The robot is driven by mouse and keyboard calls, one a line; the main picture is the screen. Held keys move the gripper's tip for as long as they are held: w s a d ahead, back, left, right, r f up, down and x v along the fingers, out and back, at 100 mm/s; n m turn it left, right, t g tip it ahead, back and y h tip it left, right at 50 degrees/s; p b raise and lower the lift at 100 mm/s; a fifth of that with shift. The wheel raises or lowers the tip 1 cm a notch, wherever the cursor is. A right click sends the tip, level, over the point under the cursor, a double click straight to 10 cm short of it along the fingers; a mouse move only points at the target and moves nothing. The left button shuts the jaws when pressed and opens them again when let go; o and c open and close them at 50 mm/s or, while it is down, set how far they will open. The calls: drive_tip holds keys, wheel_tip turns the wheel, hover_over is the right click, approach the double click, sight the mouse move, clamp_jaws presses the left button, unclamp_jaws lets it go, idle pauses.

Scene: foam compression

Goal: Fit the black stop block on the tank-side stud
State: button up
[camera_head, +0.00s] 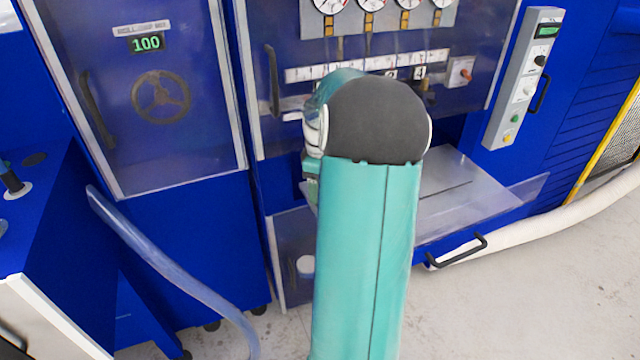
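I cannot make out the black stop block or the tank-side stud for certain in the head view. Small dark pieces (420,72) show at the right part of a row of white plates (310,73) behind the clear panel, too small to identify. My teal arm, with its dark rounded joint, fills the middle and reaches toward the blue machine (200,230). My gripper is hidden behind the arm, so what it holds does not show.
A control box (522,80) hangs at right. A translucent hose (170,262) hangs at left; a white hose (560,222) runs right. Floor at lower right is clear.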

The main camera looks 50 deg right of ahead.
wheel_tip(320, 180, up, 14)
idle(0.6)
drive_tip(key=shift+f, duration=0.1)
idle(0.4)
